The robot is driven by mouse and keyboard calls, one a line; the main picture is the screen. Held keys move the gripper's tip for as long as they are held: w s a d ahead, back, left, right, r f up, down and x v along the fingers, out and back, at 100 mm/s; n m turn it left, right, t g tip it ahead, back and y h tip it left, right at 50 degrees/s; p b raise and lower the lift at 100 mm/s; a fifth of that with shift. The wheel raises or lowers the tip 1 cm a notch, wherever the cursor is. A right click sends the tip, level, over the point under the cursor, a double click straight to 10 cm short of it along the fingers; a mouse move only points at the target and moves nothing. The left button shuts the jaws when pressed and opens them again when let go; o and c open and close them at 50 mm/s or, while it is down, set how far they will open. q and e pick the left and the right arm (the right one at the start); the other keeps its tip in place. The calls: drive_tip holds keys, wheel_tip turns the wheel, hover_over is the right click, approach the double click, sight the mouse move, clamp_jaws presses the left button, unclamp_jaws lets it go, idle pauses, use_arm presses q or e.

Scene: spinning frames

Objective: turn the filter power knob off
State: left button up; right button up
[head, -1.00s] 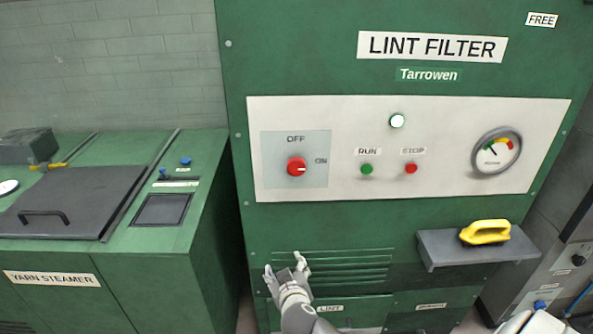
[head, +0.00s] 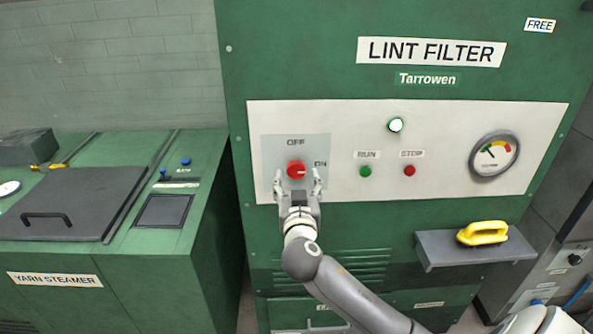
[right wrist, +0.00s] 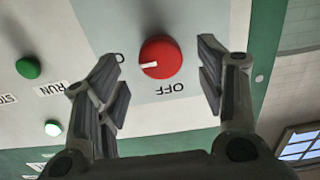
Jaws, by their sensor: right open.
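The red filter power knob (head: 296,169) sits on a pale square plate on the lint filter's white panel. Its white mark points right, toward the ON label (head: 320,163); the OFF label (head: 296,142) is above it. My right gripper (head: 297,182) is open just below the knob, one finger to each side. In the right wrist view the knob (right wrist: 161,57) shows between the two spread fingers (right wrist: 163,80), touching neither as far as I can see. The left gripper is not in view.
The green RUN button (head: 365,171), red STOP button (head: 409,170), lit white lamp (head: 396,125) and gauge (head: 495,155) are to the right. The yarn steamer (head: 95,245) stands left.

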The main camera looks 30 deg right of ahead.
sight(296, 173)
drive_tip(key=shift+p+x, duration=0.3)
drive_tip(key=shift+x, duration=1.6)
drive_tip(key=c, duration=1)
drive_tip(key=shift+c, duration=0.2)
